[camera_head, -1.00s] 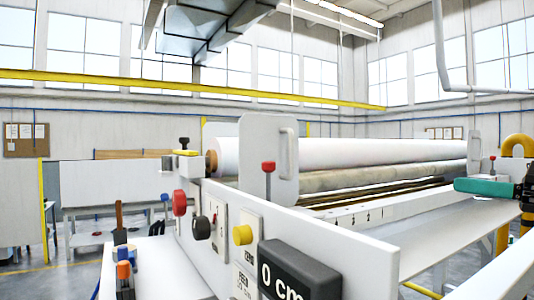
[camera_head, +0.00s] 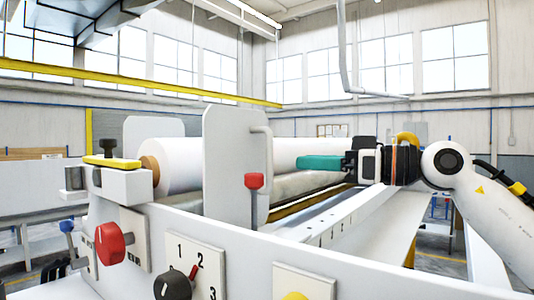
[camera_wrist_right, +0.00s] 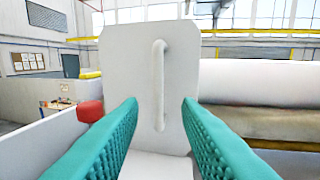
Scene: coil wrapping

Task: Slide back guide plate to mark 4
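A white upright guide plate (camera_head: 228,165) with a bar handle (camera_head: 262,160) stands near the left end of the white roll (camera_head: 310,148). A second white plate (camera_head: 150,130) stands behind it. My right gripper (camera_head: 315,162) has teal fingers and is right of the handled plate, apart from it in the picture. In the right wrist view my gripper (camera_wrist_right: 160,105) is open and empty, with a handled white plate (camera_wrist_right: 140,70) between and beyond its fingers. Small marks show on the white rail (camera_head: 335,232), too small to read surely. My left gripper is not in view.
A red-topped lever (camera_head: 254,182) stands before the handled plate. A red knob (camera_head: 109,243) and a black dial (camera_head: 172,285) with numbers sit on the front panel. A yellow-topped clamp (camera_head: 110,162) is at the roll's left end. Free space lies above the rail.

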